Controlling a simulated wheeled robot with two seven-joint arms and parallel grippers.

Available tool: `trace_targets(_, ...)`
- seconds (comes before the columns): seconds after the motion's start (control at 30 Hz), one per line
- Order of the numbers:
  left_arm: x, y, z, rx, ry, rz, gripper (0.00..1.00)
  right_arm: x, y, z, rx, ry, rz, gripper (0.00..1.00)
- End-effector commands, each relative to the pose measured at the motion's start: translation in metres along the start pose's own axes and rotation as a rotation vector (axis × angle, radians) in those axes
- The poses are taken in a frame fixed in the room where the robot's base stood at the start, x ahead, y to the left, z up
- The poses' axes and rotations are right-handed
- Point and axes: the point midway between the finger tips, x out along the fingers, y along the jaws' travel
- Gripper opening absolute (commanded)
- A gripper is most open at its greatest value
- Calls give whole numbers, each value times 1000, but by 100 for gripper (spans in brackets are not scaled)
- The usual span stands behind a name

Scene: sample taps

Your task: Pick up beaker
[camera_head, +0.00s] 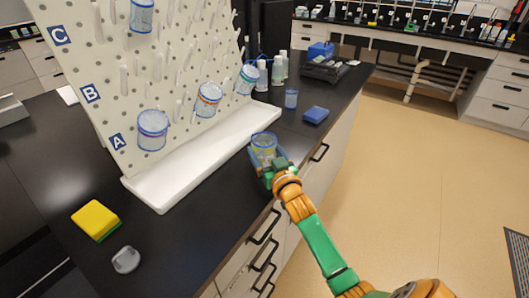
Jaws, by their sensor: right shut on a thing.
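A clear beaker (264,140) with a blue rim stands upright at the bench's right edge, in front of the white tray of the drying rack. My right gripper (267,163) is shut on this beaker, its fingers around the beaker's lower part and partly hiding it. I cannot tell whether the beaker touches the bench top. More beakers hang on the rack's pegs: one by label A (153,130), an orange-marked one (208,99) and one further right (246,79). Another hangs high up (142,15). My left gripper is not in view.
The pegboard rack (85,63) with its white tray (190,165) fills the middle of the black bench. A yellow sponge (95,219) and a grey object (126,260) lie at the front left.

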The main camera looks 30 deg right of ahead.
Motion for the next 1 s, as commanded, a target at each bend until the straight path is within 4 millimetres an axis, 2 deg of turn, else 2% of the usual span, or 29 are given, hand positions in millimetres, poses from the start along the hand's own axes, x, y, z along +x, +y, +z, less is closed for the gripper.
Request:
trace_targets(0.13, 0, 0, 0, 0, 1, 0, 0, 0, 0, -13, -2, 4, 0, 18)
trace_targets(0.27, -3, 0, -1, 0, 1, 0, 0, -4, -1, -39, -1, 5, -1, 18)
trace_targets(0.47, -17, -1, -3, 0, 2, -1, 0, -51, -12, -98, 0, 7, -2, 18)
trace_targets(0.57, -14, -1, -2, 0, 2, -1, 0, -86, -21, -107, 3, 2, -2, 18)
trace_targets(0.6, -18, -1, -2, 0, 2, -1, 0, -98, -23, -114, 2, 0, -1, 18)
trace_targets(0.63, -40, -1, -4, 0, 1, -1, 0, -104, -25, -126, 3, -9, -1, 18)
trace_targets(0.7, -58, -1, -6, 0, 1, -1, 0, -117, -27, -133, 3, -11, 1, 18)
trace_targets(0.8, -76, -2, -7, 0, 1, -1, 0, -126, -30, -134, 3, -9, 1, 18)
trace_targets(1.0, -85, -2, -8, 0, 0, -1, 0, -136, -32, -132, 0, -2, 1, 18)
